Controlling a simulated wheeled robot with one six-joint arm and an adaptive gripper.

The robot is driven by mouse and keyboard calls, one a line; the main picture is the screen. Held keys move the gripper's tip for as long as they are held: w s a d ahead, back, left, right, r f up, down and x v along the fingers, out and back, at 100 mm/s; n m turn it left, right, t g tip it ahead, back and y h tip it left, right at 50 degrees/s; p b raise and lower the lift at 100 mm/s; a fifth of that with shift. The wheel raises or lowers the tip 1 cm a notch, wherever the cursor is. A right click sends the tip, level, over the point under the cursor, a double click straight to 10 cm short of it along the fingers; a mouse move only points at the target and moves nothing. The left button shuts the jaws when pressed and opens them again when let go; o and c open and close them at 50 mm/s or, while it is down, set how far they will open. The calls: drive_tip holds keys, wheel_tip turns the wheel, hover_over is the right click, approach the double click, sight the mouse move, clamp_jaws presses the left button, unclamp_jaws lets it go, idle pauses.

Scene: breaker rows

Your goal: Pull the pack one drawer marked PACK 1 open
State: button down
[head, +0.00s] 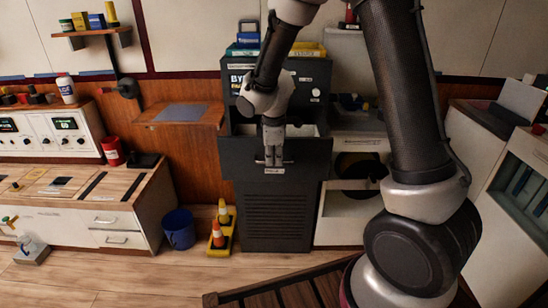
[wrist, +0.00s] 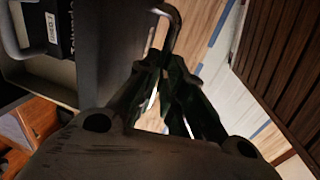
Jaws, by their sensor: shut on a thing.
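The pack drawer (head: 240,160) is a dark front across the middle of a tall dark cabinet. It stands out from the cabinet, and its pale interior shows above the front edge. A small white label (head: 275,170) on the front is too small to read. My gripper (head: 273,160) reaches down over the front and is shut on the drawer's handle. In the wrist view my gripper's fingers (wrist: 163,70) close around a dark bent handle bar (wrist: 174,28). The fingers hide part of the handle.
A blue bin (head: 179,230) and orange-white cones (head: 219,236) on a yellow base stand left of the cabinet. A wooden counter (head: 80,188) is farther left. A dark slatted platform (head: 290,292) lies in front. Open floor lies before the cabinet.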

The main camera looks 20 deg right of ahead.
drive_tip(key=c, duration=1.5)
unclamp_jaws()
drive_tip(key=r, duration=0.4)
drive_tip(key=s+r, duration=0.1)
drive_tip(key=r, duration=0.3)
drive_tip(key=s+r, duration=0.1)
drive_tip(key=r, duration=0.2)
drive_tip(key=shift+s+a+r, duration=0.1)
drive_tip(key=shift+a+r, duration=0.25)
drive_tip(key=shift+r, duration=0.05)
drive_tip(key=s+d+r+m, duration=0.3)
drive_tip(key=s+d+m, duration=0.1)
drive_tip(key=s, duration=0.4)
drive_tip(key=s+d+r+m+t, duration=0.1)
drive_tip(key=s+d+r+m, duration=0.2)
drive_tip(key=s+d+m, duration=0.2)
drive_tip(key=s+d+r+m+t, duration=0.1)
drive_tip(key=s+d+r+m, duration=0.2)
drive_tip(key=s, duration=0.8)
drive_tip(key=shift+s+d+r+m+y, duration=0.1)
drive_tip(key=shift+s+d+m+y, duration=0.1)
drive_tip(key=shift+d+m, duration=0.55)
drive_tip(key=shift+s+d+r+m+y, duration=0.15)
drive_tip(key=shift+d+m, duration=0.3)
drive_tip(key=shift+d, duration=0.5)
